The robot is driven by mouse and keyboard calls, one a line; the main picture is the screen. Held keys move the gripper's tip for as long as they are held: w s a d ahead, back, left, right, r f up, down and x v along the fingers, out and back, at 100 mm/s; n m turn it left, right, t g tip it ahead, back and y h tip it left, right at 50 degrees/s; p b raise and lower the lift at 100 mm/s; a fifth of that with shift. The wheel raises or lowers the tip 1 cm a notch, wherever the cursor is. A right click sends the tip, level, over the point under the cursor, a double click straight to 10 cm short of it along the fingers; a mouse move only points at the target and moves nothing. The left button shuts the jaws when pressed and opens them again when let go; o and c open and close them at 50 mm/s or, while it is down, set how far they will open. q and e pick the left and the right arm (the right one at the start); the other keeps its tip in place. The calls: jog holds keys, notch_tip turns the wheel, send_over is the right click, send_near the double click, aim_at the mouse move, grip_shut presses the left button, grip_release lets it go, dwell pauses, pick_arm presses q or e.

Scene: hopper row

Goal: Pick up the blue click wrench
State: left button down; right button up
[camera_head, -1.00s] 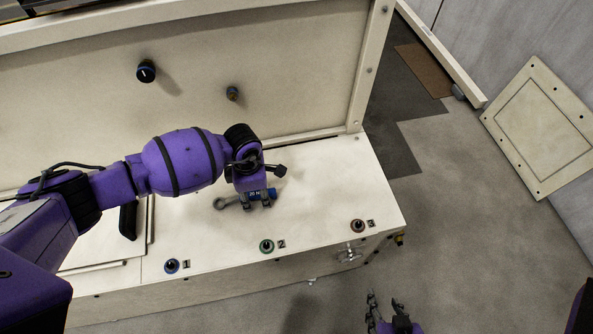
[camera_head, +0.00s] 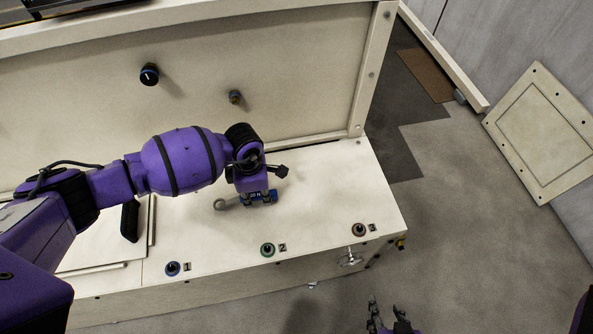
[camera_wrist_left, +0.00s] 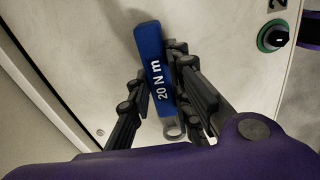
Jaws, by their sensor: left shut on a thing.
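The blue click wrench (camera_head: 262,197) is at my left gripper (camera_head: 257,200) over the cream bench top, its grey ring end (camera_head: 220,204) sticking out to the left. In the left wrist view the wrench's blue body (camera_wrist_left: 154,70), marked "20 N m", lies between the fingers of my left gripper (camera_wrist_left: 160,98), which is shut on it. I cannot tell whether the wrench is clear of the surface. My right gripper (camera_head: 388,318) is at the bottom edge, away from the bench, with fingers apart and empty.
The bench top (camera_head: 320,195) carries knobs labelled 1 (camera_head: 172,268), 2 (camera_head: 267,249) and 3 (camera_head: 359,229) along its front edge. A tall cream panel (camera_head: 290,80) with a black knob (camera_head: 149,74) stands behind. The bench top right of the wrench is clear.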

pick_arm(q)
jog(key=s+a+r, duration=0.3)
jog(key=s+r, duration=0.8)
jog(key=s, duration=0.2)
jog(key=shift+s+a+r+p, duration=0.15)
jog(key=shift+s+r+p, duration=0.15)
jog(key=shift+s+p, duration=0.1)
jog(key=c, duration=2.3)
grip_release()
jog(key=shift+w, duration=0.1)
grip_shut()
